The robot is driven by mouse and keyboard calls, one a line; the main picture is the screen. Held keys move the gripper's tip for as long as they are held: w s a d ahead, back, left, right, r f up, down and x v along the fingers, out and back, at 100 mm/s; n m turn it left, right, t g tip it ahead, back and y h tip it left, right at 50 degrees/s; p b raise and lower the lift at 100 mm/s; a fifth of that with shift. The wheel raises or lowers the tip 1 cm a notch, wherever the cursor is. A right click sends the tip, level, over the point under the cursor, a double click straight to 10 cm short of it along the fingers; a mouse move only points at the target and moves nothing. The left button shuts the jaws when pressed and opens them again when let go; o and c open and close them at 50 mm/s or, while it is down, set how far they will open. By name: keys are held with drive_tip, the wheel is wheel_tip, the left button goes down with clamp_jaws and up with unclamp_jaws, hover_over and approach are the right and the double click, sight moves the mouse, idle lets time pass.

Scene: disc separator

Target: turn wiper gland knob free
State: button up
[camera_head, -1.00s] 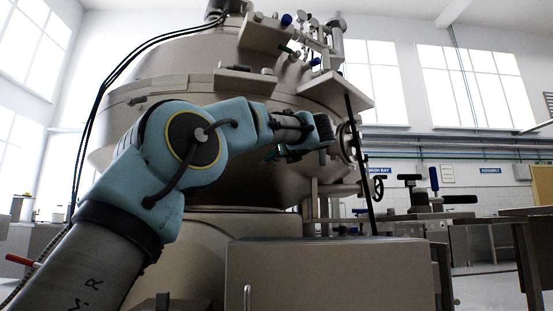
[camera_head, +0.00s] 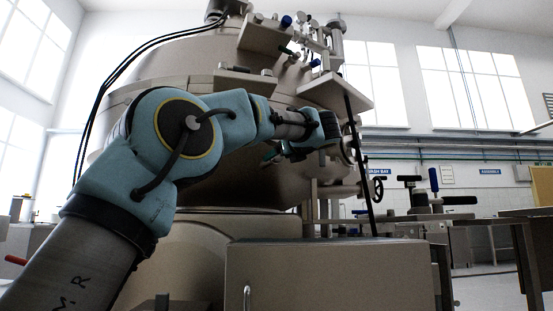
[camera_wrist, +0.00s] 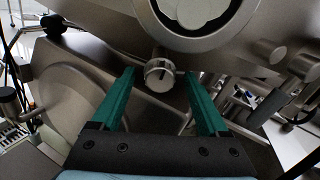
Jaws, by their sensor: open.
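The wiper gland knob appears to be the small round metal knob (camera_wrist: 160,76) with a dark slot in its face, in the wrist view. It sits below a large round metal fitting (camera_wrist: 195,20). My gripper (camera_wrist: 160,74) is open, with its two green fingers on either side of the knob in the picture. Gaps show between the knob and both fingertips, and I see no contact. In the head view my gripper (camera_head: 328,132) is beside the separator's lower right side (camera_head: 235,175), and the knob cannot be made out there.
A thin dark bar (camera_head: 358,160) slopes down right of my gripper. A handwheel (camera_head: 378,188) stands beyond it. A shelf-like plate (camera_head: 335,88) juts out above my gripper. A metal cabinet (camera_head: 330,275) stands below, with free air between it and my arm.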

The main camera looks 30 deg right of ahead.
drive_tip(key=s, duration=0.8)
drive_tip(key=shift+s+a, duration=0.2)
drive_tip(key=shift+a, duration=0.1)
